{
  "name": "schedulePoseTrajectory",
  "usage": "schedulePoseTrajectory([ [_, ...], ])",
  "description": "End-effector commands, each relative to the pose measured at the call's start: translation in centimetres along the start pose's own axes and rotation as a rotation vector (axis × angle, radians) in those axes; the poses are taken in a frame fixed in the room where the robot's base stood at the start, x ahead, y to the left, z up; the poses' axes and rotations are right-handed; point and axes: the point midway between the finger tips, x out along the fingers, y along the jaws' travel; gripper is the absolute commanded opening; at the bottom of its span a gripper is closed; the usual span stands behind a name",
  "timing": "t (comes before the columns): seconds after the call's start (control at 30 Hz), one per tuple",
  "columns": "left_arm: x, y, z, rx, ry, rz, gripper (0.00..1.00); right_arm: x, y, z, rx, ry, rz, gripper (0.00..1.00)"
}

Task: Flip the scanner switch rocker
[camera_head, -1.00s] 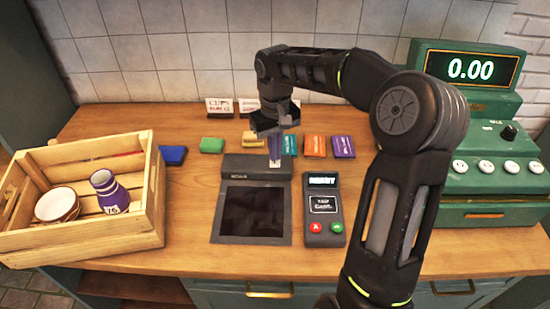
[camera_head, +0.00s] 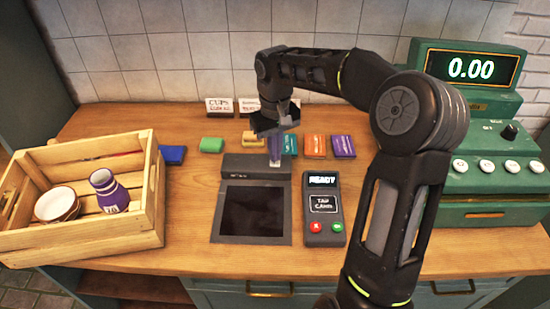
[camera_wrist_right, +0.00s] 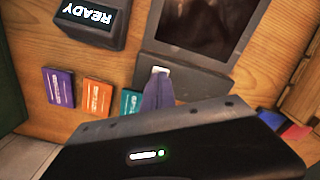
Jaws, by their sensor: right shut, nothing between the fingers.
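The scanner (camera_head: 254,212) is a dark flat unit with a black glass panel and a raised back bar, in the middle of the counter. In the right wrist view the scanner (camera_wrist_right: 205,30) shows at the top, and a small light rocker switch (camera_wrist_right: 160,71) shows on its bar beside my fingertips. My right gripper (camera_head: 275,163) points down at the right part of the back bar, shut and empty. In the right wrist view its fingers (camera_wrist_right: 157,90) are at the rocker; I cannot tell whether they touch it. My left gripper is not in view.
A card reader (camera_head: 324,209) reading READY stands right of the scanner. Coloured blocks (camera_head: 315,147) line the back. A wooden crate (camera_head: 150,205) with a purple vase and bowls stands left. A green cash register (camera_head: 480,150) stands right.

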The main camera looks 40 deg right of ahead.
Motion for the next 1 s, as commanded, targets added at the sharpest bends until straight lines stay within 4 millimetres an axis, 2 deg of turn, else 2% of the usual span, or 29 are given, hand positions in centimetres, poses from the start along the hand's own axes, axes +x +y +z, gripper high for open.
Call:
schedulePoseTrajectory([
  [1.0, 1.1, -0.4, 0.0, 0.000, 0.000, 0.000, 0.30, 1.6, 0.0, 0.0, 0.000, -0.001, 0.000, 0.00],
])
